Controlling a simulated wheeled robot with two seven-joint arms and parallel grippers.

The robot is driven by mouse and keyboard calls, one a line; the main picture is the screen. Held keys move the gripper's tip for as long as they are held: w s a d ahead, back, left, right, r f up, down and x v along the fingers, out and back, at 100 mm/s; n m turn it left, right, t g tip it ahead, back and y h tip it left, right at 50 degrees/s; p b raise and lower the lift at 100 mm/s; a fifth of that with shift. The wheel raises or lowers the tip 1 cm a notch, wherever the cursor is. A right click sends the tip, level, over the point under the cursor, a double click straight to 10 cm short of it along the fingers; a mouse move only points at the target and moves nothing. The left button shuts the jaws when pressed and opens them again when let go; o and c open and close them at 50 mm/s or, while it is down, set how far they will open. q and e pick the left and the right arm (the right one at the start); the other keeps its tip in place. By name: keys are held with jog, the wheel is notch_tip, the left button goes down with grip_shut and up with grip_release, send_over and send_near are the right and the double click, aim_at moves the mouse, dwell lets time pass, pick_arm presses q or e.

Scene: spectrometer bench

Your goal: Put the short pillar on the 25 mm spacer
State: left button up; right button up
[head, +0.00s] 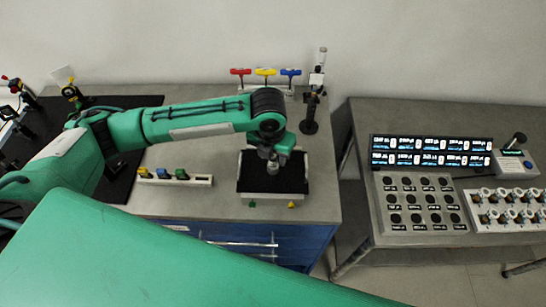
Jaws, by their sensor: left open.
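My left arm reaches in from the left across the bench. Its gripper (272,165) points down over the black-lined tray (304,190), and is open. The fingertips are small, and I cannot tell whether anything stands between them. Neither the short pillar nor the 25 mm spacer can be picked out with certainty at this size. The wrist covers part of the tray's middle. My right gripper is not in view.
A white rack (207,181) with coloured blocks lies left of the tray. T-handled tools (266,72) and an upright post (311,126) stand behind. The right bench (370,119) holds lit displays (432,151), a grey panel (419,229) and a white rack (476,228). A gap separates the benches.

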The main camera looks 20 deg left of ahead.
aim_at(271, 168)
pick_arm(q)
notch_tip(271, 168, up, 10)
jog(key=s+b, duration=0.1)
jog(key=b, duration=0.2)
jog(key=shift+r, duration=0.25)
jog(key=shift+s+a+f, duration=0.1)
jog(key=shift+s, duration=0.05)
